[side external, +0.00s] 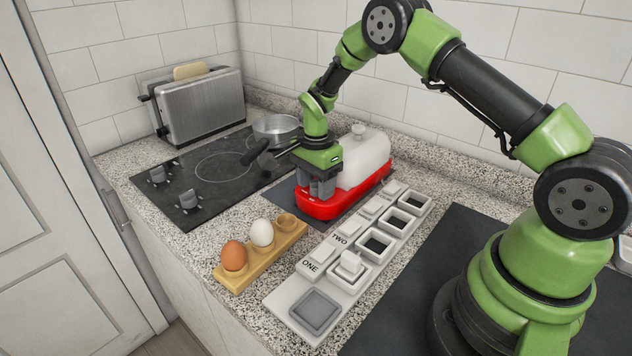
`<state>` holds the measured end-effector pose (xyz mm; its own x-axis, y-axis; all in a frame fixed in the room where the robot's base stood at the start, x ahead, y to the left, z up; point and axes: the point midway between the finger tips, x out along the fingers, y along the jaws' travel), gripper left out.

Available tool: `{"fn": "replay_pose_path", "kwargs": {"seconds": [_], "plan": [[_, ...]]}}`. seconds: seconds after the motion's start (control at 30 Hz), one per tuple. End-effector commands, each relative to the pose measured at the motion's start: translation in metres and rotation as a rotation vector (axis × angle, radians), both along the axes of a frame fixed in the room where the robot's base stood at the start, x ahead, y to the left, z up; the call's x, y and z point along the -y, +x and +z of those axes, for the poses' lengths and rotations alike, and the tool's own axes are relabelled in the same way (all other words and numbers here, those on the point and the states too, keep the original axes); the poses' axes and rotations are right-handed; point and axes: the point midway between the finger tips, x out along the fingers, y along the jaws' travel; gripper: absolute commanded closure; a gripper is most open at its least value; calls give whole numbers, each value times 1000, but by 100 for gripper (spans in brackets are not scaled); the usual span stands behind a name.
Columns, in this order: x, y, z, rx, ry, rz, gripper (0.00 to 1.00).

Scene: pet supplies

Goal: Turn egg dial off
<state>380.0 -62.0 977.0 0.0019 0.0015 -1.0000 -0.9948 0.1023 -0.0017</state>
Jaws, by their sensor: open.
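The egg cooker has a red base (350,201) and a whitish domed lid (366,156) with a knob on top. It stands on a dark mat at the middle of the counter. My gripper (320,187) points down over the front left end of the red base. It is open, with its fingertips low at the base's top. The egg dial cannot be made out; the fingers cover that part of the base. Whether the fingers touch a dial cannot be told.
A wooden egg holder (283,250) with a brown egg (234,256) and a white egg (262,232) stands in front. A white labelled tray (283,298) lies right of it. A pot (275,129) on the cooktop (200,205) and a toaster (203,104) are behind left.

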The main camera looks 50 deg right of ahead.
Motion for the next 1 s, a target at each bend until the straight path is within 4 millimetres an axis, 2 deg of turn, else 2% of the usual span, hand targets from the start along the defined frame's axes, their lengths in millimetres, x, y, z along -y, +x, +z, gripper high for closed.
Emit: {"fn": "replay_pose_path", "kwargs": {"seconds": [0.2,0.4,0.57,0.83,1.0], "plan": [[0,0,0,0,0,0,49],[0,0,0,0,0,1,95],[0,0,0,0,-1,21,96],[0,0,0,-2,-2,295,96],[0,0,0,-2,-3,383,96]]}}
